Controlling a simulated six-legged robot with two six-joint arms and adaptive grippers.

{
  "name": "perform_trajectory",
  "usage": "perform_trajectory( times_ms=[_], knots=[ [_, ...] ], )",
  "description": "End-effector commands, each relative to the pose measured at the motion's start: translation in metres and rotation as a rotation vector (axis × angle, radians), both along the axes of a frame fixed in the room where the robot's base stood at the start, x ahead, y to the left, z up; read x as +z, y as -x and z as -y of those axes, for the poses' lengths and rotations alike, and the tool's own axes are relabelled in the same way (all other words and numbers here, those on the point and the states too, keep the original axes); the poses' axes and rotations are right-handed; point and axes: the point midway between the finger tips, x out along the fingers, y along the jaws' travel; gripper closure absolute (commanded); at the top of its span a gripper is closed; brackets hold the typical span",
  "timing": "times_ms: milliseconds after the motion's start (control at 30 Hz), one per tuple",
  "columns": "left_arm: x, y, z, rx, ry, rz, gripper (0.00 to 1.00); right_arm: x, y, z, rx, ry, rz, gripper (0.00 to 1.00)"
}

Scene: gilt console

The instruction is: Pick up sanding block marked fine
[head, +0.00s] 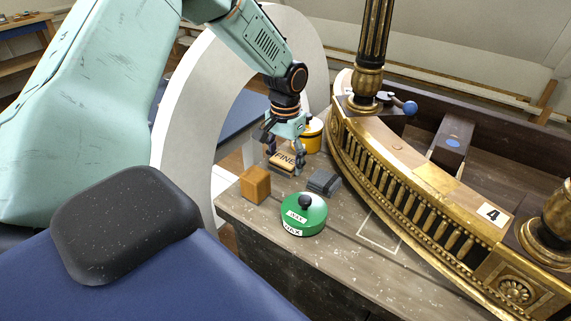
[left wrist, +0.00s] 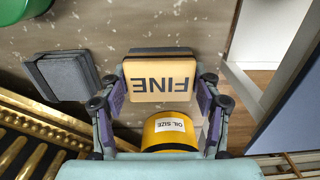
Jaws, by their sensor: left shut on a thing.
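The sanding block marked FINE (head: 284,160) has a tan top with dark lettering and a darker lower layer. It also shows in the left wrist view (left wrist: 159,88), label up. My left gripper (head: 286,152) is shut on it, with one finger on each side of the block in the left wrist view (left wrist: 158,100). I cannot tell for certain whether the block touches the wooden bench top (head: 345,235) or is a little above it. My right gripper is not in view.
A grey block (head: 323,182), an orange-brown block (head: 255,184) and a green tin (head: 303,214) with a black knob stand nearby. A yellow OIL SIZE pot (head: 312,136) is behind. The gilt console (head: 425,195) curves along the right.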

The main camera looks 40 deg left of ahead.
Motion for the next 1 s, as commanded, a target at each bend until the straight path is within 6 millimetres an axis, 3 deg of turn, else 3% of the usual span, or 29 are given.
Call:
perform_trajectory(
  times_ms=[100, 367, 800, 1000],
  knots=[
    [0.000, 0.000, 0.000, 0.000, 0.000, 0.001, 0.68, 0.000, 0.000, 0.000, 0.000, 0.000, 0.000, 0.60],
    [0.005, -0.001, 0.000, 0.000, 0.000, 0.002, 0.68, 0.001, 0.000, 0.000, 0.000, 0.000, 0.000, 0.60],
    [0.081, -0.001, 0.000, 0.001, 0.001, 0.003, 0.68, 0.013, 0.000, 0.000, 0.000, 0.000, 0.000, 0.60],
    [0.099, -0.001, 0.000, 0.000, 0.000, 0.002, 0.68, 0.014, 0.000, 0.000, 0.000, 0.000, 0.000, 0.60]
  ],
)
